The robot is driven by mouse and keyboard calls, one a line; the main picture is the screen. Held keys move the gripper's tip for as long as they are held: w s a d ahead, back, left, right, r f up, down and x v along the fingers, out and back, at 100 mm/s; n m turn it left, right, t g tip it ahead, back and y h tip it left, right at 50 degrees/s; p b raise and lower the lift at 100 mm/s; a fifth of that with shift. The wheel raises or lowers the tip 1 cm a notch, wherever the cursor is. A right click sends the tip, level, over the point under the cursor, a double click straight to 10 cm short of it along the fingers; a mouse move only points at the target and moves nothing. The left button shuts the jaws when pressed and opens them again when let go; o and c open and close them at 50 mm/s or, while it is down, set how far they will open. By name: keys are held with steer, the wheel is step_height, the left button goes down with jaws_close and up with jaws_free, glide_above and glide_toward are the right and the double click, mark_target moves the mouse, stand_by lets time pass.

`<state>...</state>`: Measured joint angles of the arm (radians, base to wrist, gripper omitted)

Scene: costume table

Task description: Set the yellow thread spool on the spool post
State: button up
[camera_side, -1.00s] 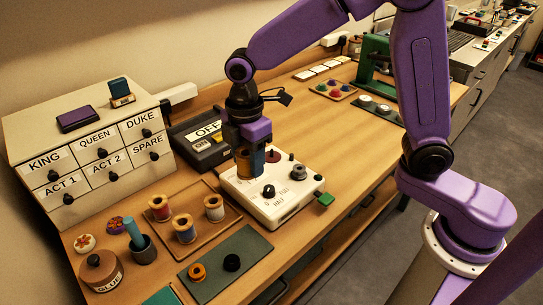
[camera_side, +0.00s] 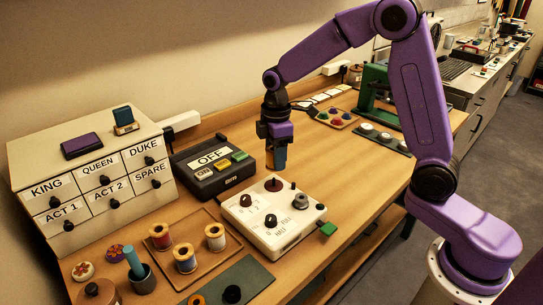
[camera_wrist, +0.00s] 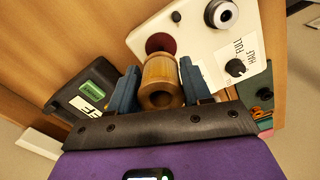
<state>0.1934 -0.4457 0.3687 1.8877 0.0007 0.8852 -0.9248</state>
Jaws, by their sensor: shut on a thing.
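My gripper (camera_side: 279,162) hangs in the air behind the white machine in the side view, fingers down. In the wrist view my gripper (camera_wrist: 157,88) has its blue fingers on either side of a wooden spool with golden-yellow winding (camera_wrist: 159,74). The spool is mostly hidden behind the fingers in the side view. The white machine (camera_side: 255,226) has a dark red round piece (camera_side: 273,184) on its back corner; it also shows in the wrist view (camera_wrist: 161,42), just beyond the spool. I cannot clearly tell a thin post on it. The spool appears apart from the machine.
Black knobs and a silver spindle (camera_side: 300,202) stand up from the machine. A switch box reading OFF (camera_side: 212,168) is left of my gripper. A wooden tray with several spools (camera_side: 163,237) is at the front left. Labelled drawers (camera_side: 92,180) stand behind.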

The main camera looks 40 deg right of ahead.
glide_above(276, 185)
steer(key=shift+f, duration=2.4)
steer(key=shift+f, duration=0.6)
steer(key=o, duration=0.8)
steer(key=shift+c, duration=0.2)
step_height(276, 185, up, 11)
stand_by(0.4)
